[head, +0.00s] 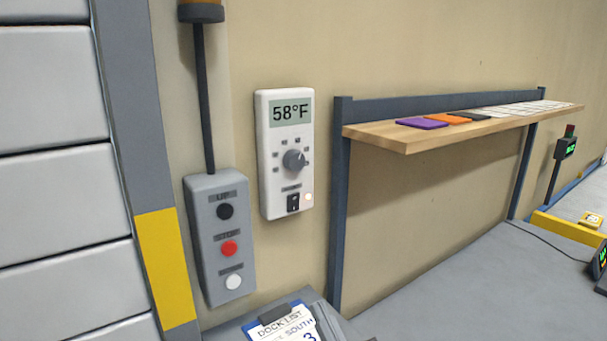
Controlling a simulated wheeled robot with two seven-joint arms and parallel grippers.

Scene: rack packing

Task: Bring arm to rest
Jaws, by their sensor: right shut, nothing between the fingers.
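Only a small dark tip of my right gripper (372,339) shows, at the bottom edge of the head view, just right of the clipboard. It is shut and holds nothing; the rest of it is below the picture. My left gripper is not in view.
A clipboard (273,329) lies at the bottom. A grey button box (212,268) and a white thermostat (297,108) reading 58°F are on the wall. A wooden shelf (405,143) with coloured cards juts out at right. A dark display (600,262) stands at the right edge.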

